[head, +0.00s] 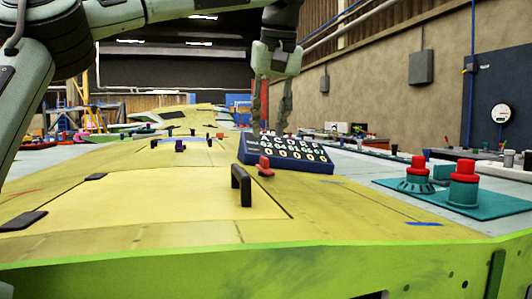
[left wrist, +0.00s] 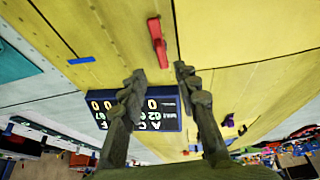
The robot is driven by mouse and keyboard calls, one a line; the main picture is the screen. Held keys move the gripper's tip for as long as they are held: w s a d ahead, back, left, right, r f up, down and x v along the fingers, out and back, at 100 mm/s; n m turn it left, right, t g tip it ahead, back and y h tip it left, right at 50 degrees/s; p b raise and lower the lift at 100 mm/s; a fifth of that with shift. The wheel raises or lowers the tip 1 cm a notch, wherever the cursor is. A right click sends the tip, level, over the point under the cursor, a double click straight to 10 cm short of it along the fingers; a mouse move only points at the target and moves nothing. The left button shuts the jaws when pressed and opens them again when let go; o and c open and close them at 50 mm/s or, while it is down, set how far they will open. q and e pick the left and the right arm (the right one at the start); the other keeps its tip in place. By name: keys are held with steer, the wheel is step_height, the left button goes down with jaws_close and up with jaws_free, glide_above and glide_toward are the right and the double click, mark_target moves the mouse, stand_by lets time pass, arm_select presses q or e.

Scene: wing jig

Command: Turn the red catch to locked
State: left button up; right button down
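The red catch (head: 265,166) sits on the yellow wing skin, just in front of a dark blue board with white digits (head: 287,155). In the left wrist view the catch (left wrist: 157,42) lies beyond the fingertips, roughly in line with the gap between them. My left gripper (head: 269,131) hangs fingers down above the board, behind the catch. Its two fingers (left wrist: 159,73) are apart with nothing between them, and they look clear of the catch. The catch's lock marks cannot be read. My right gripper is not in view.
A black handle (head: 241,186) stands on the skin just left of the catch. Red-topped teal fixtures (head: 463,184) stand on a teal plate at the right. A green edge beam (head: 270,270) runs along the front. The yellow skin left of the handle is mostly clear.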

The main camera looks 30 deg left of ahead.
mark_target(264, 157)
arm_select(q)
steer(key=x, duration=0.7)
steer(key=shift+s+f, duration=0.1)
jaws_close()
